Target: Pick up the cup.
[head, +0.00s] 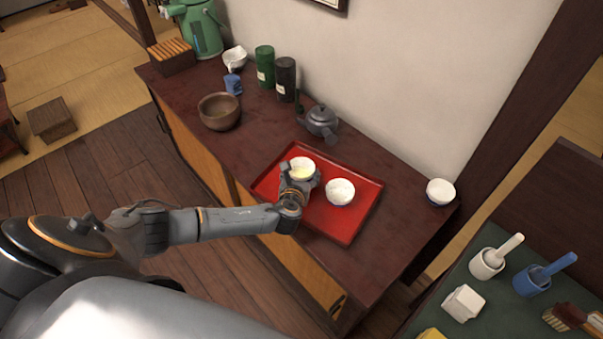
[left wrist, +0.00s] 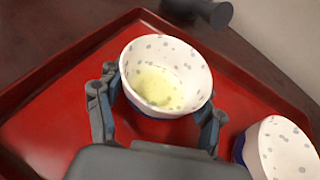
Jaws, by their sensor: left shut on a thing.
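A white cup with grey-blue spots (head: 303,167) is at the red tray (head: 353,222) on the sideboard. In the left wrist view the same cup (left wrist: 166,75) has a pale yellow-green content or inside bottom. My left gripper (head: 300,183) is shut on this cup, with one finger on each side of it; the fingers also show in the left wrist view (left wrist: 158,110). I cannot tell whether the cup touches the tray. A second spotted white cup (head: 340,192) stands on the tray to the right, and shows at the right edge of the left wrist view (left wrist: 282,150). My right gripper is not in view.
A dark teapot (head: 322,120) stands behind the tray. A third white cup (head: 440,192) is at the sideboard's right end. A brown bowl (head: 219,111), green canister (head: 265,68) and black canister (head: 286,79) stand to the left. The sideboard between bowl and tray is clear.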

